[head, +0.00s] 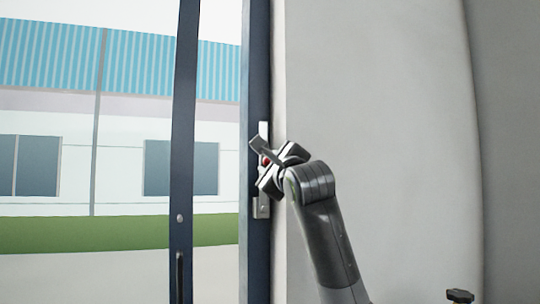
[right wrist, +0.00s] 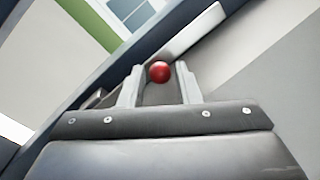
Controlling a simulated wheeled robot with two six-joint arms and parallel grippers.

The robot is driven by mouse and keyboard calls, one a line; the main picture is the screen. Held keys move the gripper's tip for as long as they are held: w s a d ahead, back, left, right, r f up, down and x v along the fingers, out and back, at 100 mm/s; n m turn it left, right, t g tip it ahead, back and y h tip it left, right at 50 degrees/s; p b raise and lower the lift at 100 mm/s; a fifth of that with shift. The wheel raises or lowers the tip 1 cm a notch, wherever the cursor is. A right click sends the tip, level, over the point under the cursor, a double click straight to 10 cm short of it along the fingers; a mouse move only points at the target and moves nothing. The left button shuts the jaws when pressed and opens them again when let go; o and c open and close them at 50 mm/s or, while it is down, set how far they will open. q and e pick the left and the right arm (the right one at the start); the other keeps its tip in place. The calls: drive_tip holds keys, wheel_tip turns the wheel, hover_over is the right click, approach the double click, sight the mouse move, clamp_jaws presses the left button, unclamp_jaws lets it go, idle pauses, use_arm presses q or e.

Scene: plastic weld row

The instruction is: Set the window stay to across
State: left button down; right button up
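The window stay is a pale metal plate (head: 262,210) mounted upright on the dark blue window frame, with a red ball knob (head: 265,160) partly hidden by my right gripper. My right gripper (head: 266,164) is at the stay, its two fingers spread to either side of the knob. In the right wrist view, the red knob (right wrist: 159,72) shows between the fingertips of the right gripper (right wrist: 160,78), with a narrow gap on each side. The stay's lever is mostly hidden, so I cannot tell its angle.
A dark blue window post (head: 183,130) stands left of the frame. Beyond the glass are a building (head: 130,130) and grass (head: 110,233). A plain grey wall (head: 380,90) is close on the right.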

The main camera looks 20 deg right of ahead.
drive_tip(key=shift+a, duration=0.1)
clamp_jaws()
idle(0.3)
